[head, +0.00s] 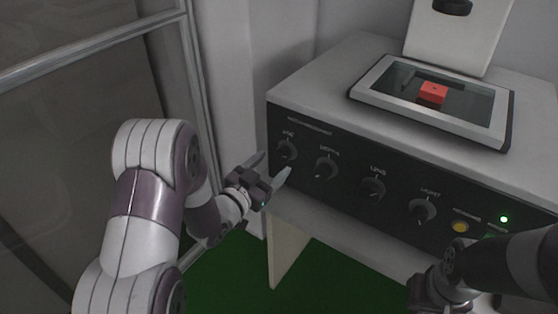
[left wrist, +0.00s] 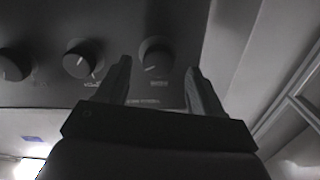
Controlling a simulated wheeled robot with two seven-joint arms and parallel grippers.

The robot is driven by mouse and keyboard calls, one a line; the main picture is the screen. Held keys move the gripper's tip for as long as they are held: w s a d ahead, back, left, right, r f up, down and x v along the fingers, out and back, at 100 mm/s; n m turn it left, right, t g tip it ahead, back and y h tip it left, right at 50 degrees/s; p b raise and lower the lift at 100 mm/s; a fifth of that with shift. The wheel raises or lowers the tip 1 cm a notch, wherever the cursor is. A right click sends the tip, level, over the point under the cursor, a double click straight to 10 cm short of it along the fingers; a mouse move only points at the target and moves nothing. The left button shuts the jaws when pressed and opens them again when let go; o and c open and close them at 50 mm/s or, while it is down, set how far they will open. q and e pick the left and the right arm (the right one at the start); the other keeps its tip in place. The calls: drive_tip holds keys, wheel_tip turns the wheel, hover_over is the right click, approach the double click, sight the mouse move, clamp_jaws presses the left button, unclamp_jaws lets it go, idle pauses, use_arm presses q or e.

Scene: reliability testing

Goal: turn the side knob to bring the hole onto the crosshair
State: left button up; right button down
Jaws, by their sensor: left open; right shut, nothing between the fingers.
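The machine's dark front panel (head: 345,180) carries a row of black knobs. The leftmost knob (head: 287,150) has a short label too blurred to read for certain. My left gripper (head: 271,168) is open and empty in front of this knob, pointing at the panel. In the left wrist view the knob (left wrist: 157,56) shows in the gap between the two fingers, with no clear contact. A red block (head: 432,93) with a small dark mark on top sits under the glass window; the crosshair cannot be made out. My right arm is at the lower right, its fingertips not visible.
Further right on the panel are a second knob (head: 325,168), a third knob (head: 373,188), a fourth knob (head: 422,210), a yellow button (head: 460,227) and a lit green lamp (head: 503,219). A glazed metal frame (head: 95,48) stands at the left, beside my left arm.

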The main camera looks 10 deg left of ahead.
sight(282, 158)
use_arm(q)
drive_tip(key=x, duration=0.4)
drive_tip(key=shift+d, duration=0.1)
drive_tip(key=c, duration=1.1)
drive_tip(key=shift+o, duration=0.2)
drive_tip(key=n+p, duration=0.2)
drive_tip(key=n, duration=0.5)
drive_tip(key=shift+d+r, duration=0.1)
drive_tip(key=n+p, duration=0.2)
drive_tip(key=n, duration=0.4)
drive_tip(key=shift+s, duration=0.1)
